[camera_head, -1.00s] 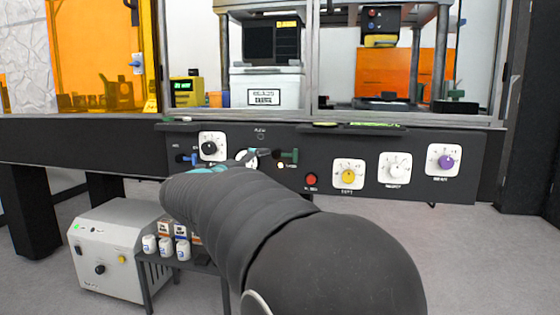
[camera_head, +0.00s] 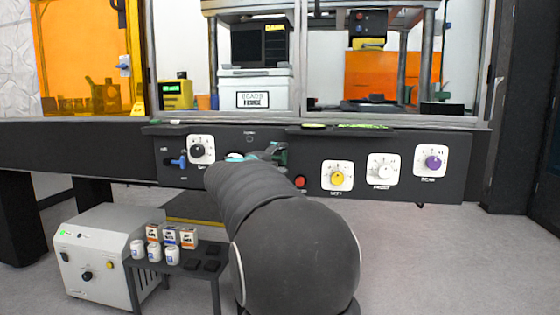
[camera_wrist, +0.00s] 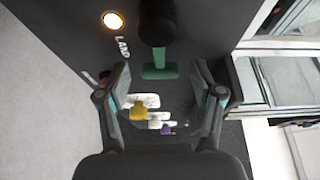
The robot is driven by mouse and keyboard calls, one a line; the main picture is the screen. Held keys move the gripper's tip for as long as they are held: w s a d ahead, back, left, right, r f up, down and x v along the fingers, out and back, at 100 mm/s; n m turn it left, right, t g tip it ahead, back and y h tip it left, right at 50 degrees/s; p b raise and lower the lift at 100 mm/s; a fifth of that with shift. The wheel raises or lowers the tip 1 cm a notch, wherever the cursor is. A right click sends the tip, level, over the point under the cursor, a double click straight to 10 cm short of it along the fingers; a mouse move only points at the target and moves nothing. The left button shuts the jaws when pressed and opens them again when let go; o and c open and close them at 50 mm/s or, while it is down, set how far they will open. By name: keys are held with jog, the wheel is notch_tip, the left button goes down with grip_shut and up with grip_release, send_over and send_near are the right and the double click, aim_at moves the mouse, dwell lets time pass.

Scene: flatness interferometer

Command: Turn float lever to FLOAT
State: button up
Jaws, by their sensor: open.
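The float lever is a black round hub with a green crossbar (camera_wrist: 160,71) in the wrist view. The word LAND and a lit round lamp (camera_wrist: 113,20) are beside it on the dark panel. In the head view, the green lever (camera_head: 281,155) is at the panel's middle, partly hidden by my gripper (camera_head: 262,153). My gripper (camera_wrist: 162,80) is open, with one finger on each side of the green bar in the wrist view. Whether either finger touches the bar I cannot tell.
The panel also carries a black dial (camera_head: 201,149), a blue lever (camera_head: 178,161), a red button (camera_head: 300,182), and yellow (camera_head: 337,177), white (camera_head: 382,170) and purple (camera_head: 432,162) knobs. A small table (camera_head: 142,264) with bottles and boxes stands below. Open floor lies at right.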

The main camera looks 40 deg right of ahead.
jog(key=c, duration=1.1)
jog(key=shift+c, duration=0.2)
